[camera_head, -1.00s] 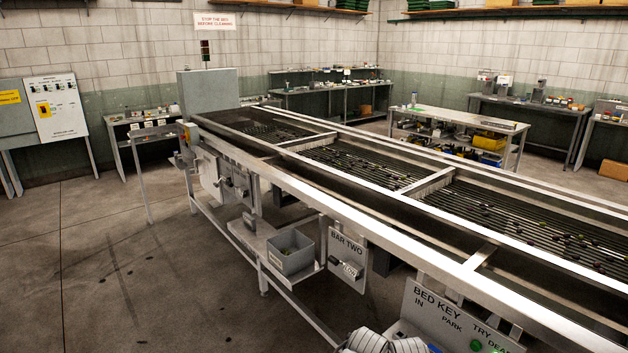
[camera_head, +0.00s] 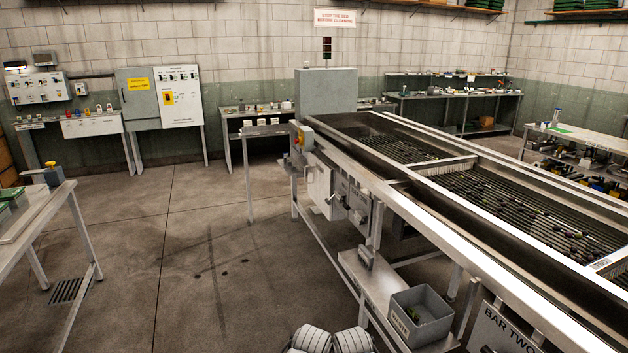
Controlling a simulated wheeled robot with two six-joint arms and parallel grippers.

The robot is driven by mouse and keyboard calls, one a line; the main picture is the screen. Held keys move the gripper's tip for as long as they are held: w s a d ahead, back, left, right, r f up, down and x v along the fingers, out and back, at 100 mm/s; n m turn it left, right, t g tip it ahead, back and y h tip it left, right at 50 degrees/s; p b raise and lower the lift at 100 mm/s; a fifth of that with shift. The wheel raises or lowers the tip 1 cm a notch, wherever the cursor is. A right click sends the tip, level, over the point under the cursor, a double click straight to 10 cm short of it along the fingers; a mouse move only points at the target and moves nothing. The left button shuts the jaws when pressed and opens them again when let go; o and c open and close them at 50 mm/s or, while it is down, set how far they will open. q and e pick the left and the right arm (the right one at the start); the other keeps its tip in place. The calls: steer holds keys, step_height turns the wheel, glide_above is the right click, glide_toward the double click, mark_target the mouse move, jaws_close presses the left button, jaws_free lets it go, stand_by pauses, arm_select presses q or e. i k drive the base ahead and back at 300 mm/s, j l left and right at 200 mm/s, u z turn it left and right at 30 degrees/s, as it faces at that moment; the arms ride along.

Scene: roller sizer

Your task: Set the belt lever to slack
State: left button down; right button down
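The roller sizer (camera_head: 470,237) is a long metal machine running from the back middle to the lower right. On its near side, toward the far end, a pale box (camera_head: 319,186) carries a small handle-like part (camera_head: 337,200). Other small fittings (camera_head: 358,215) sit just right of it. I cannot tell which of these is the belt lever, nor read its setting. Rounded white parts of my own arms show at the bottom edge. Neither gripper is in view.
A grey waste bin (camera_head: 421,316) stands on a low shelf under the sizer, left of the BAR TWO plate (camera_head: 500,335). A table (camera_head: 50,215) stands at left. Wall panels (camera_head: 160,97) and a bench (camera_head: 245,112) are behind. The floor (camera_head: 200,260) between is open.

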mark_target(328, 201)
steer(key=i+j+u, duration=0.3)
steer(key=i, duration=0.4)
steer(key=i+u, duration=0.3)
steer(key=i, duration=0.45)
steer(key=i+z, duration=0.25)
steer(key=i, duration=0.2)
steer(key=i+j+z, duration=0.25)
steer(key=i, duration=0.15)
steer(key=i+j+z, duration=0.25)
steer(key=i, duration=0.15)
steer(key=i+j+z, duration=0.25)
steer(key=i, duration=0.15)
